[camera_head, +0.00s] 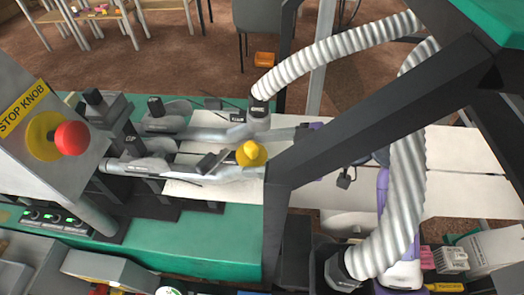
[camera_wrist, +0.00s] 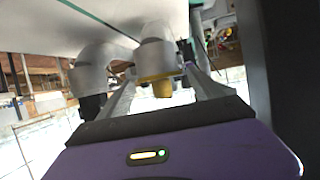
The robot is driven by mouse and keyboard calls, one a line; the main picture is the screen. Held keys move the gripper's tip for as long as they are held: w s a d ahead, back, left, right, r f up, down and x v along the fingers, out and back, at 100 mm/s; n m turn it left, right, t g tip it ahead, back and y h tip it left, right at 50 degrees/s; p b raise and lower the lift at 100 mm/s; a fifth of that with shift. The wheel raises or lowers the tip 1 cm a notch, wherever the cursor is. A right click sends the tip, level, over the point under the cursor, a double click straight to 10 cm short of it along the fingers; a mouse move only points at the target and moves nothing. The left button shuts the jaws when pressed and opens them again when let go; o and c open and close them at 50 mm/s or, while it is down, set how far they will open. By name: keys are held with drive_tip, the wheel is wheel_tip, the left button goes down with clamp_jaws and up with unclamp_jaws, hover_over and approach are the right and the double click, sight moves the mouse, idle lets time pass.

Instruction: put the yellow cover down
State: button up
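The yellow cover (camera_head: 251,154) is at the right end of the lower grey pipe (camera_head: 215,172) in the head view, left of a dark beam. In the wrist view the yellow cover (camera_wrist: 160,84) shows as a yellow ring and knob at a grey pipe end. My gripper (camera_wrist: 159,72) has its two fingers spread, one to each side of the cover in the picture. I see no clear contact between fingers and cover.
The dark slanted beam (camera_head: 350,115) crosses in front of the white worktop. Ribbed grey hoses (camera_head: 335,50) hang at the right. A stop-knob box with a red button (camera_head: 72,138) stands at the left. A second grey pipe (camera_head: 205,133) lies behind the first.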

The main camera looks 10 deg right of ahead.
drive_tip(key=shift+r, duration=0.1)
drive_tip(key=shift+r+p, duration=0.25)
drive_tip(key=shift+p, duration=0.1)
drive_tip(key=b+v, duration=0.1)
drive_tip(key=v, duration=0.6)
drive_tip(key=shift+d+r, duration=0.2)
drive_tip(key=shift+r, duration=0.15)
drive_tip(key=shift+s, duration=0.1)
